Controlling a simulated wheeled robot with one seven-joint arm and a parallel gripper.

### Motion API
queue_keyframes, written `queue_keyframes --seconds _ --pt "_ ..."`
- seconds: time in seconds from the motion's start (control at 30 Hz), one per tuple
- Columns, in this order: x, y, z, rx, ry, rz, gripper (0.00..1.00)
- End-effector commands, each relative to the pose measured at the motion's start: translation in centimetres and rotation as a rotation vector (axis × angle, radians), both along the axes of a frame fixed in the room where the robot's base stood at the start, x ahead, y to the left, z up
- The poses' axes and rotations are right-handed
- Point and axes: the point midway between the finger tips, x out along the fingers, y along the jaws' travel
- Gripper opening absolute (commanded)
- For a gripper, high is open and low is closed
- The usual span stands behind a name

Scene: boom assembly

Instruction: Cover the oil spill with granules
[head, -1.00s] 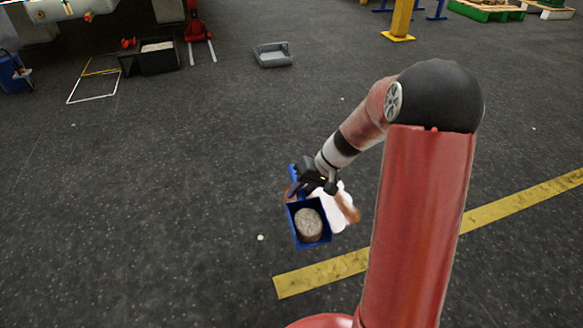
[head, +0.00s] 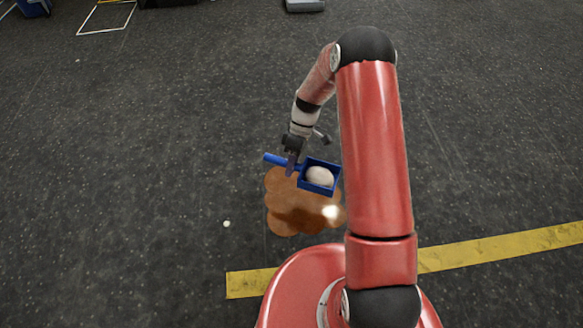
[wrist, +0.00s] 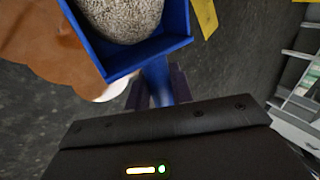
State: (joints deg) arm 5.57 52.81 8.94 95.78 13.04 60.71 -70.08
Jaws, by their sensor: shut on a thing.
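My gripper (head: 291,162) is shut on the handle of a blue scoop (head: 304,188), and the handle's end sticks out to the left of it. The scoop holds a heap of pale grey granules (head: 319,177). The brown oil spill (head: 290,215) lies on the dark floor beneath and in front of the scoop, with a bright glare on its right side. In the wrist view the blue scoop (wrist: 180,25) with its granules (wrist: 122,15) fills the top, and the brown spill (wrist: 40,45) shows at the left. The scoop hangs above the spill's upper right part and looks about level.
A small white spot (head: 227,224) lies left of the spill. A grey tray (head: 305,5) and a white floor outline (head: 106,17) are at the far top. The floor to the left is clear.

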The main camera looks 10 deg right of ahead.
Motion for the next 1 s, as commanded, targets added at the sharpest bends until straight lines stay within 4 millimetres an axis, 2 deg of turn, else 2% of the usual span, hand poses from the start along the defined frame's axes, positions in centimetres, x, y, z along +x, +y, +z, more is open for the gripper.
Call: queue_keyframes --seconds 0.1,0.2,1.0 --pt "-0.3 0.5 -1.6 0.004 0.012 0.103 0.00" --pt "-0.5 0.3 -1.8 0.020 0.009 0.127 0.00" --pt "-2.1 -4.0 0.7 0.491 -0.209 0.119 0.00"
